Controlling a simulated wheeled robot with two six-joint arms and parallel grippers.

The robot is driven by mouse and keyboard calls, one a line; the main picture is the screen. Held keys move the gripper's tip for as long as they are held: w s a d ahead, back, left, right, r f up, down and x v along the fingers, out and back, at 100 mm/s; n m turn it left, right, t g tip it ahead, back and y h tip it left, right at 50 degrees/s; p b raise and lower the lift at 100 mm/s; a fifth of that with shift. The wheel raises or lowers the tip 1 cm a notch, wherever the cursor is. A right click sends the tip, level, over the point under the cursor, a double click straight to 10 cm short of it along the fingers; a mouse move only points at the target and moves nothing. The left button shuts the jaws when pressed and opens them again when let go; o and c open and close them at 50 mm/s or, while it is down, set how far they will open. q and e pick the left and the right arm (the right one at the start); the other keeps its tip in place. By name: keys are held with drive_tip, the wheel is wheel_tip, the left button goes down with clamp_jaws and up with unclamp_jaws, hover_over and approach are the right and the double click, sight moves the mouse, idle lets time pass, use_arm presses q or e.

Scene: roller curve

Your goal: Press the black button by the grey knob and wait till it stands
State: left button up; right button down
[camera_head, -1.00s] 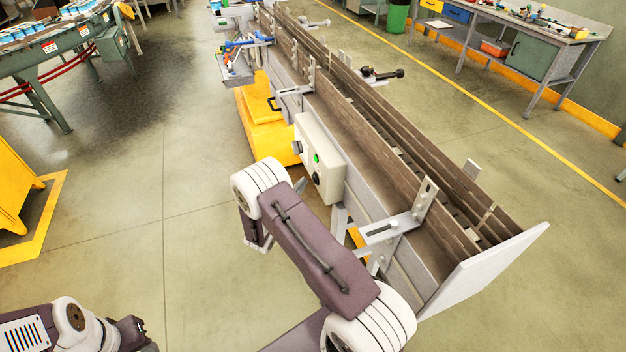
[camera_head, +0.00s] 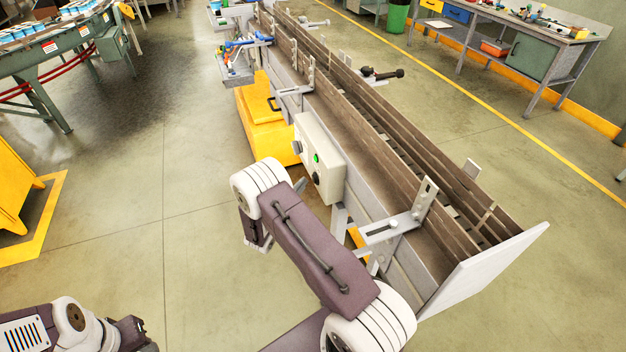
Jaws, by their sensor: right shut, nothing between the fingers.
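A pale control box (camera_head: 321,160) is mounted on the near side of the long conveyor. Its face carries a green lit button (camera_head: 316,158) and a black round control (camera_head: 316,178) below it. A small dark knob-like part (camera_head: 297,147) sits at the box's left edge; I cannot tell whether it is the grey knob. My right gripper (camera_head: 264,247) hangs below the white wrist joint, left of and lower in the picture than the box. It is shut, empty and apart from the box. My forearm partly hides it. My left arm shows at bottom left; its gripper is not seen.
The conveyor (camera_head: 375,157) with brown side rails runs from top to lower right, ending in a white plate (camera_head: 487,268). A metal bracket (camera_head: 392,228) juts out near my right arm. A yellow block (camera_head: 268,125) stands behind the box.

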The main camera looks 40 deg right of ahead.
idle(0.6)
drive_tip(key=shift+s+d, duration=0.1)
drive_tip(key=shift+d, duration=0.3)
drive_tip(key=shift+s+d, duration=0.1)
drive_tip(key=shift+d, duration=0.35)
idle(0.5)
drive_tip(key=shift+a+b, duration=0.5)
drive_tip(key=shift+a, duration=0.35)
drive_tip(key=shift+w+a, duration=0.1)
drive_tip(key=shift+w, duration=0.1)
drive_tip(key=a, duration=0.2)
drive_tip(key=w+a+b, duration=0.1)
drive_tip(key=a, duration=0.1)
drive_tip(key=shift+a, duration=0.35)
